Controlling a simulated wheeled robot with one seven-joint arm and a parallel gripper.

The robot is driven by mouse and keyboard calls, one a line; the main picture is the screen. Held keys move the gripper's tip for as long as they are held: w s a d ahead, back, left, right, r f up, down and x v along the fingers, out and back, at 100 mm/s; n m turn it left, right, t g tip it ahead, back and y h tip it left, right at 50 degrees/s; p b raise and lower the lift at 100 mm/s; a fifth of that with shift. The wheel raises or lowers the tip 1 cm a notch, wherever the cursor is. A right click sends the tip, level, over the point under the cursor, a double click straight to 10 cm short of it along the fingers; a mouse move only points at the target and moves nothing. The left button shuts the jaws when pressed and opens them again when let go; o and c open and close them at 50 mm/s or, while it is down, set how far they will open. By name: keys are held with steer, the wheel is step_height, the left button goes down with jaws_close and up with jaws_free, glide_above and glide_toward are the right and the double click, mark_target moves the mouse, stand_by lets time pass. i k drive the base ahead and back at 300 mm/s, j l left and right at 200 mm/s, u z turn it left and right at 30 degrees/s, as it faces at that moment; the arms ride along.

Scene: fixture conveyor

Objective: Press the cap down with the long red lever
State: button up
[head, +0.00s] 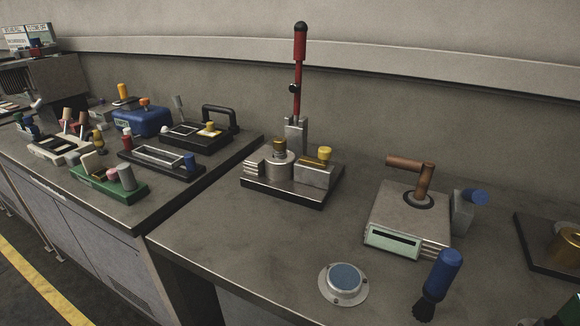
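The long red lever (298,75) stands nearly upright on a metal press fixture (264,184) near the back of the counter, in the upper middle of the head view. It has a thick red grip with a dark top and a small black knob partway down. At its foot is a grey metal bracket (297,132). A round metal post with a brownish top piece (280,146), which may be the cap, stands at the left of the fixture. A yellow-topped knob (324,154) is on the block at the right. My gripper is not in view.
A grey box with a brown handle (410,172) stands to the right. A round blue pad (345,278) and a blue-handled brush (438,284) are in front. Several fixtures crowd the left counter, including a blue box (142,121). The counter before the press is clear.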

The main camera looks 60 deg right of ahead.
mark_target(300, 28)
steer(key=z, duration=1.95)
